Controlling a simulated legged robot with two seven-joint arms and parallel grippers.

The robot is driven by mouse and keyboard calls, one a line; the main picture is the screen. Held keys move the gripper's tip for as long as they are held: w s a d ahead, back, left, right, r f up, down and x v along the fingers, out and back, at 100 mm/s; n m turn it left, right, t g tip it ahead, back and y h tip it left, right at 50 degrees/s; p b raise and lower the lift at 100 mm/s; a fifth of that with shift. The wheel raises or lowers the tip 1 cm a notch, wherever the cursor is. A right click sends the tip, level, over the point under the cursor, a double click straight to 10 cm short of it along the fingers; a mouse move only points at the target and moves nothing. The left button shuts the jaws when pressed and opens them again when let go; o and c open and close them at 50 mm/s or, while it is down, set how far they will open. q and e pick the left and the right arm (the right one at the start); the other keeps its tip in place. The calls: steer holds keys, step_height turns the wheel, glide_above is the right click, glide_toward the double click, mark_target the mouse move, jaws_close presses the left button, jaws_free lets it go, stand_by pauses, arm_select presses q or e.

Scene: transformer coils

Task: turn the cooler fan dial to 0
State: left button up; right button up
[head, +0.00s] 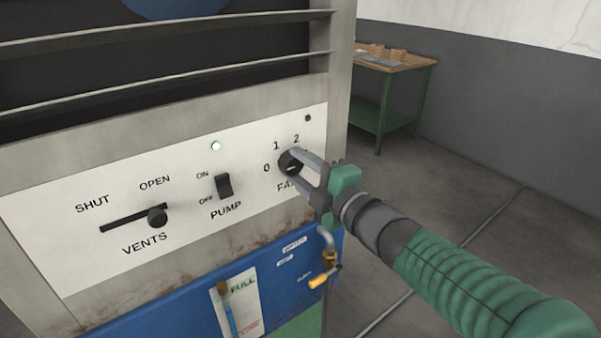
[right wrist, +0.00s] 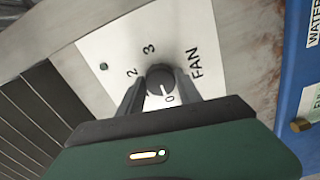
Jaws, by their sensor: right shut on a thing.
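The fan dial (head: 290,162) is a round black knob on the right of the white control panel (head: 60,235). In the head view the figures 0, 1 and 2 show around it. My right gripper (head: 300,164) is shut on the dial, one finger on each side. In the right wrist view the dial (right wrist: 159,80) sits between the fingertips of the gripper (right wrist: 160,88). Its white line there points down toward the 0; 2 and 3 also show, and 1 is hidden. My left gripper is not in view.
The vents slider (head: 157,217) and pump switch (head: 223,186) lie left of the dial. A lit lamp (head: 215,146) is above the switch. A brass tap (head: 328,250) juts out below the panel. A green bench (head: 395,68) stands behind right.

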steer(key=shift+s+a+f, duration=0.1)
steer(key=shift+a+f, duration=0.05)
steer(key=shift+f, duration=0.25)
steer(key=o, duration=1.4)
steer(key=shift+s+r, duration=0.1)
steer(key=shift+r, duration=0.05)
steer(key=shift+c, duration=0.2)
steer(key=shift+r, duration=0.1)
steer(key=p+v, duration=0.5)
steer(key=v, duration=1.1)
steer(key=shift+s+d+p, duration=0.25)
steer(key=shift+d+p, duration=0.05)
steer(key=shift+p, duration=0.1)
